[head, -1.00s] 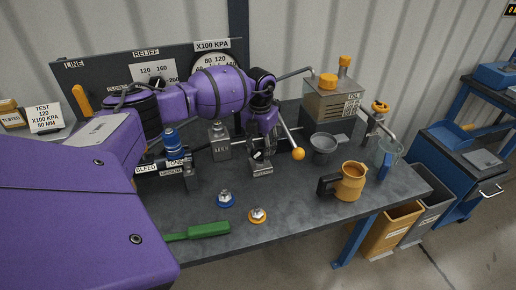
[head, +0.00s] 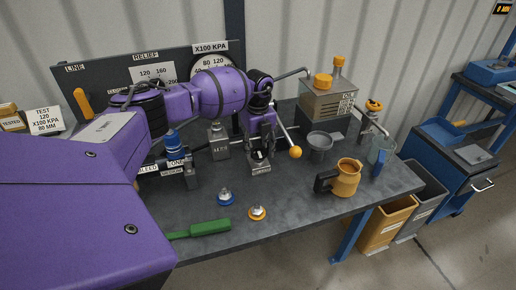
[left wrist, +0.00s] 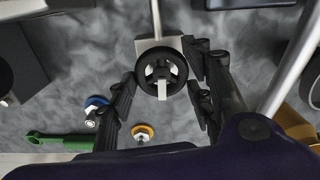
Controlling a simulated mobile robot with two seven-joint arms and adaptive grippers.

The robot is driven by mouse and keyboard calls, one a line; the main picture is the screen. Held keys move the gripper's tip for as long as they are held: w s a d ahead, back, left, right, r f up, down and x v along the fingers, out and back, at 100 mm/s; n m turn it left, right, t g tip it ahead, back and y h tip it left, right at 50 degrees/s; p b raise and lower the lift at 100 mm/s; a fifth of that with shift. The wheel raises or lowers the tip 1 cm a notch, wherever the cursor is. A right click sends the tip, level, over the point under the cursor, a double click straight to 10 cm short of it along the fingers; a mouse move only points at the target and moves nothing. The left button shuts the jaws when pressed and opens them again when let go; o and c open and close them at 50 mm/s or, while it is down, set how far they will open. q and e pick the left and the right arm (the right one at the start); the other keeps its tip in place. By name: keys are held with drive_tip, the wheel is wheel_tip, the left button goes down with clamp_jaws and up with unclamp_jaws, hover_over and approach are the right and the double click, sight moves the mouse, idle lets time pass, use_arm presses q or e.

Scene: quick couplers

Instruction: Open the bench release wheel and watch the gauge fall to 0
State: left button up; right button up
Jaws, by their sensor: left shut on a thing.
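The bench release wheel (left wrist: 161,72) is a small black spoked handwheel on a metal block, seen from above in the left wrist view. My left gripper (left wrist: 160,78) has its black fingers on both sides of the wheel and is shut on it. In the head view, my left gripper (head: 260,153) points down over the small metal block (head: 261,169) and mostly hides the wheel. The X100 KPA gauge (head: 212,62) is on the back panel, its lower part hidden by my left arm. Its needle cannot be read. My right gripper is not in view.
A lever with an orange knob (head: 295,152) stands right of the gripper. A grey funnel cup (head: 320,145) and an orange jug (head: 347,178) are farther right. Blue (head: 225,197) and orange (head: 257,213) couplers and a green-handled tool (head: 205,229) lie in front.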

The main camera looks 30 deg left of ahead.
sight(257, 152)
use_arm(q)
drive_tip(key=shift+a+n, duration=0.1)
drive_tip(key=shift+n, duration=0.5)
drive_tip(key=o, duration=1.1)
drive_tip(key=shift+s, duration=0.1)
drive_tip(key=shift+r, duration=0.1)
wheel_tip(257, 152, up, 12)
